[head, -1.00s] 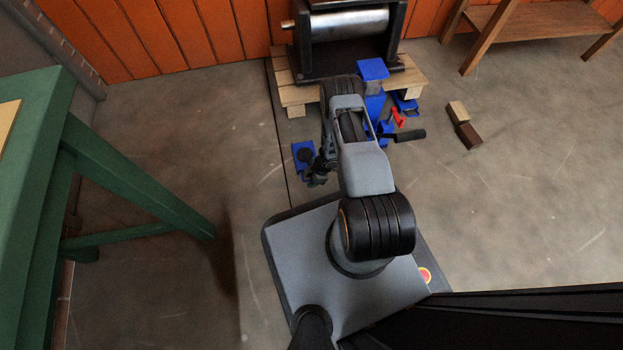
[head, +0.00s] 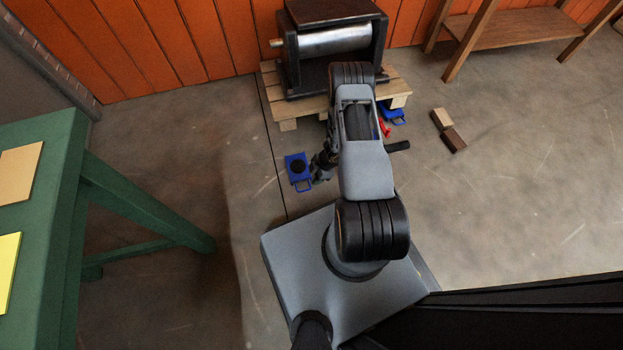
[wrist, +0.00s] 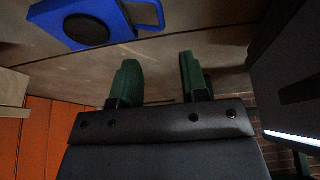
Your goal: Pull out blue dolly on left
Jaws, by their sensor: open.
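The blue dolly on the left (head: 298,168) lies on the floor in front of the pallet. It has a round black pad and a blue loop handle at its near end. My gripper (head: 322,166) is low, just right of this dolly in the head view. In the wrist view my open gripper (wrist: 160,77) has green-tipped fingers with nothing between them. The dolly (wrist: 58,22) with its handle (wrist: 152,14) shows beyond the fingertips at the upper left, apart from them.
A wooden pallet (head: 396,88) carries a dark press with a steel roller (head: 335,41). A second blue dolly (head: 393,114) lies partly behind my arm at the pallet's right. Wood blocks (head: 453,140) lie further right. A green table (head: 70,150) stands left; floor between is clear.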

